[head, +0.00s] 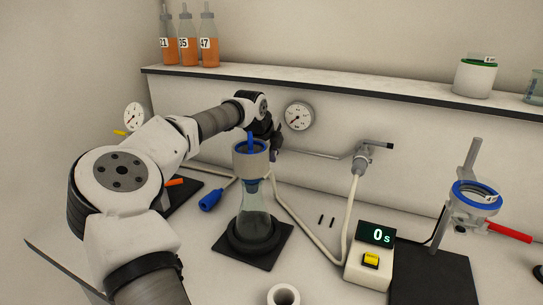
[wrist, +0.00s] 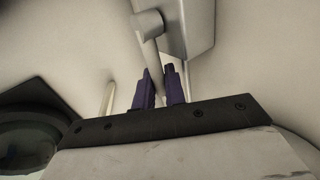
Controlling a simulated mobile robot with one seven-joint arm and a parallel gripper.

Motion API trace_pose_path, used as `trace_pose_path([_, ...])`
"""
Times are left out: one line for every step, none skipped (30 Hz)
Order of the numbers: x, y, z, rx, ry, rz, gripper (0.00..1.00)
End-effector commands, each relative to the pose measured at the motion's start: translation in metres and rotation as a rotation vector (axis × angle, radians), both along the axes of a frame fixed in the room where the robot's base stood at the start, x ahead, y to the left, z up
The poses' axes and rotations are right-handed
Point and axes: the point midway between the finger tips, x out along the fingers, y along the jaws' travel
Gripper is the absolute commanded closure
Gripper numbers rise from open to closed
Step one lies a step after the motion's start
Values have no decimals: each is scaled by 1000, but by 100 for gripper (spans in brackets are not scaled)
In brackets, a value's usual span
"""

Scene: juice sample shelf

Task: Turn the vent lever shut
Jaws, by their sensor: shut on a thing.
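The vent lever appears to be the thin grey rod (head: 315,154) in the head view, running left from the grey valve (head: 361,160) on the back wall towards my gripper (head: 275,143). In the wrist view my gripper (wrist: 160,90) has its purple fingers shut on a slim grey rod, the lever (wrist: 155,55). Above them the rod reaches a round grey stub beside a larger grey body (wrist: 186,30). In the head view the filter funnel stands close in front of my gripper, and the fingertips are hard to make out there.
The flask (head: 256,203) with a grey funnel (head: 250,160) stands on a black base close to my arm. A pale hose (head: 350,215) drops from the valve. A timer (head: 368,262) reads 0 s. A clamp stand (head: 470,195) is at right. Bottles (head: 188,42) line the shelf above.

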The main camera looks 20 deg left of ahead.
Motion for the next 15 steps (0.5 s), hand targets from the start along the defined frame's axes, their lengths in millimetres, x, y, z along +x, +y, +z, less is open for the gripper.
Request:
trace_pose_path([0,0,-1,4,1,-1,100])
trace_pose_path([0,0,0,4,1,-1,100])
trace_pose_path([0,0,0,5,1,0,100])
trace_pose_path([0,0,0,6,1,-1,100])
trace_pose_path([0,0,0,6,1,-1,100])
trace_pose_path([0,0,0,6,1,-1,100])
trace_pose_path([0,0,0,5,1,0,100])
trace_pose_path([0,0,0,5,1,0,100])
trace_pose_path([0,0,0,5,1,0,100])
trace_pose_path([0,0,0,5,1,0,100])
trace_pose_path([0,0,0,5,1,0,87])
trace_pose_path([0,0,0,5,1,0,81])
trace_pose_path([0,0,-1,4,1,-1,77])
trace_pose_path([0,0,0,4,1,-1,74])
trace_pose_path([0,0,0,4,1,-1,70])
